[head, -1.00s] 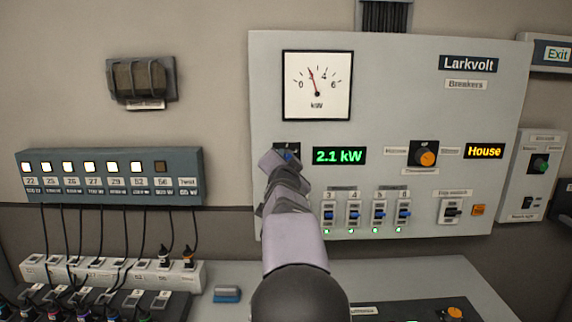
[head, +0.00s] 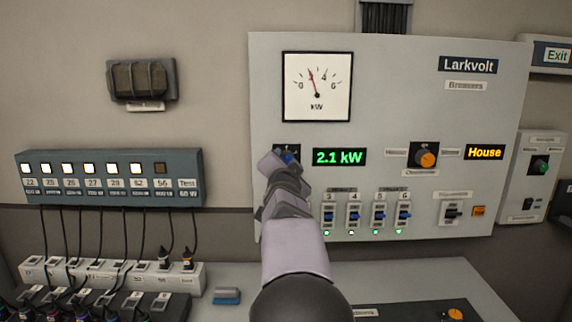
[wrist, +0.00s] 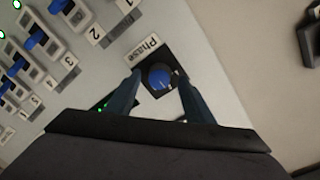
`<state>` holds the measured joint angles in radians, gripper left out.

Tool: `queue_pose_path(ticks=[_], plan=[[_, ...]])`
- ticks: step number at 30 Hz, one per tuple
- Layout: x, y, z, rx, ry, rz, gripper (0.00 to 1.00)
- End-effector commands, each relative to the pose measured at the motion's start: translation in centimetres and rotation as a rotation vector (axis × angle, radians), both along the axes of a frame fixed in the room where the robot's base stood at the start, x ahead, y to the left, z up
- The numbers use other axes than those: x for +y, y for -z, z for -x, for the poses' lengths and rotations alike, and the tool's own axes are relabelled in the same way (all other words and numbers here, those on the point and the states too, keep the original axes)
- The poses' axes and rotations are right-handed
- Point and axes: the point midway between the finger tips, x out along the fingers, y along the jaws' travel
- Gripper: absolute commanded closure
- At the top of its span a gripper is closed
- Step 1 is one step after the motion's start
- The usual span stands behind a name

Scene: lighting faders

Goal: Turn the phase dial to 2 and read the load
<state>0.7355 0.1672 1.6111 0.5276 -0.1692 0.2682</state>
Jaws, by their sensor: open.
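The blue phase dial (wrist: 160,77) sits on a black square plate in the wrist view, with its "Phase" label beside it. My gripper (wrist: 158,82) is open, with one finger on each side of the dial; I cannot tell whether they touch it. A pale mark shows on the dial, but I cannot read its position number. In the head view my arm hides most of the dial. The green load display (head: 339,157) reads 2.1 kW. The needle of the round-scale kW meter (head: 317,105) points up, slightly left.
The grey breaker panel (head: 430,100) carries several blue breaker switches (head: 379,213) with green lights, an orange knob (head: 426,158) and a display reading "House" (head: 484,152). A lamp strip (head: 110,190) and cabled sockets stand at left. A blue-grey block (head: 227,296) lies on the bench.

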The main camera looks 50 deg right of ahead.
Motion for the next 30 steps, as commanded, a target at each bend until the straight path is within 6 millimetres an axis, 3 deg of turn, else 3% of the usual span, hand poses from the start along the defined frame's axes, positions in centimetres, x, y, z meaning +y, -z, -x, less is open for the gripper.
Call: queue_pose_path(ticks=[15, 30], plan=[[4.0, -0.4, 3.7, -0.002, 0.0, 0.0, 0.52], [4.3, -0.3, 4.0, -0.001, 0.0, -0.001, 0.52]])
